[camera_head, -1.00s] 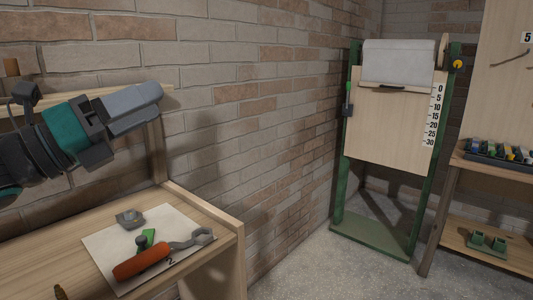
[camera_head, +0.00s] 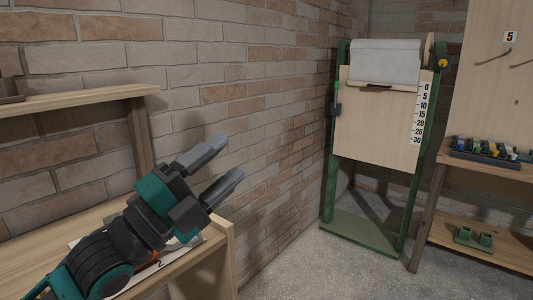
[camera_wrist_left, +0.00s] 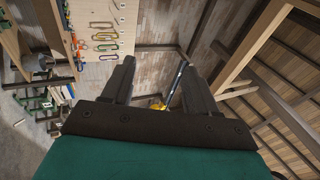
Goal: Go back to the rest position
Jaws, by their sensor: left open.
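My left gripper (camera_head: 222,170) reaches in from the lower left in the head view, above the wooden workbench (camera_head: 228,245). Its two grey fingers are spread apart and point up and to the right, with nothing between them. In the left wrist view the open fingers (camera_wrist_left: 160,85) stand apart, with only the distant room behind them. My left arm hides most of the white sheet (camera_head: 190,250) on the bench and what lies on it; a bit of orange shows behind the arm. My right gripper is in neither view.
A brick wall runs behind the bench, with a wooden shelf (camera_head: 80,100) on the left. A green-framed stand (camera_head: 380,120) with a paper roll and number scale stands in the corner. On the right, a wooden rack holds a dark tray (camera_head: 490,152). The floor between is clear.

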